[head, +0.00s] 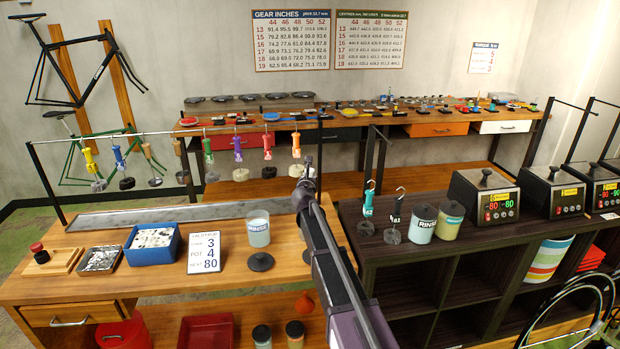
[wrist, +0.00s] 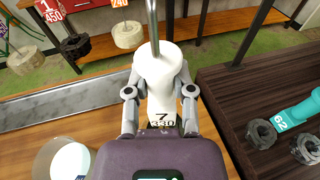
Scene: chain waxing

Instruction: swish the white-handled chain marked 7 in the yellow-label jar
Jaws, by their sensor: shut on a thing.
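My gripper (wrist: 160,92) is shut on the white handle (wrist: 160,70) marked 7 in the wrist view, with a metal hook rising from its top. The chain below the handle is hidden. In the head view my gripper (head: 303,190) is above the wooden bench near its right edge, and the arm mostly hides the handle. An open jar with pale liquid (head: 259,230) stands on that bench, left of my gripper. It also shows at the lower left of the wrist view (wrist: 62,160).
Two jars (head: 423,224) (head: 449,222) and several heated pots (head: 485,200) stand on the dark bench (head: 400,265). A loose lid (head: 260,261), number card (head: 204,252) and blue box (head: 153,245) are on the wooden bench. Several handled chains (head: 238,150) hang from a rail behind.

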